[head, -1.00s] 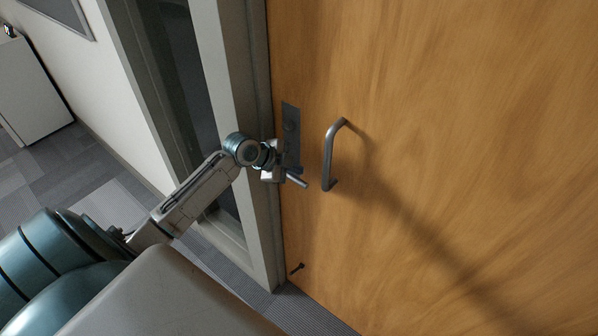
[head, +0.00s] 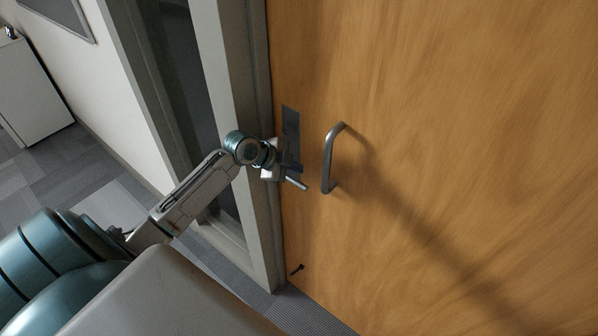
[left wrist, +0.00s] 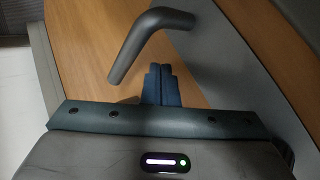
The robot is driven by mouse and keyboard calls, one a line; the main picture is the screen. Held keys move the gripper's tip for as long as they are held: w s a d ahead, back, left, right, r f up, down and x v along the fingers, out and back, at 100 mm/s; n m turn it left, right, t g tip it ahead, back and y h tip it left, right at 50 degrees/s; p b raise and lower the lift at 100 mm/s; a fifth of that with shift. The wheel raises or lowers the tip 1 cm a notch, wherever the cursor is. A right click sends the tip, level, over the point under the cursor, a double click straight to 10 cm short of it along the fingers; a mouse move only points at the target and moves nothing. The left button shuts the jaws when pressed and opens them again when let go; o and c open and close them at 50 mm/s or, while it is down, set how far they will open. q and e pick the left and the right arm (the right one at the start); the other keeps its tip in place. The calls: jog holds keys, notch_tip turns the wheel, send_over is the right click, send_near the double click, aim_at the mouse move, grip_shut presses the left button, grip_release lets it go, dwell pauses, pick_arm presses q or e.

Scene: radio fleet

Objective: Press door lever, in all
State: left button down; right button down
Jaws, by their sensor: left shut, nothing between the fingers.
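The door lever (head: 296,184) is a grey metal bar low on a dark plate (head: 290,122) near the left edge of the wooden door (head: 450,130). My left gripper (head: 289,166) is shut and empty, right at the lever and over the lower plate. In the left wrist view the shut fingers (left wrist: 161,86) point at the door, beside a dark bent bar (left wrist: 140,42) that looks like the lever. Whether they touch it I cannot tell. My right gripper is out of view.
A curved pull handle (head: 329,158) stands on the door right of the lever. The grey door frame (head: 237,130) runs close along the left. A small dark stop (head: 297,270) sits low on the door. A white cabinet (head: 35,95) stands far left.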

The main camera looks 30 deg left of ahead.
pick_arm(q)
jog(key=shift+r, duration=0.55)
jog(key=shift+r+p, duration=2)
jog(key=shift+r, duration=0.55)
jog(key=shift+f, duration=0.1)
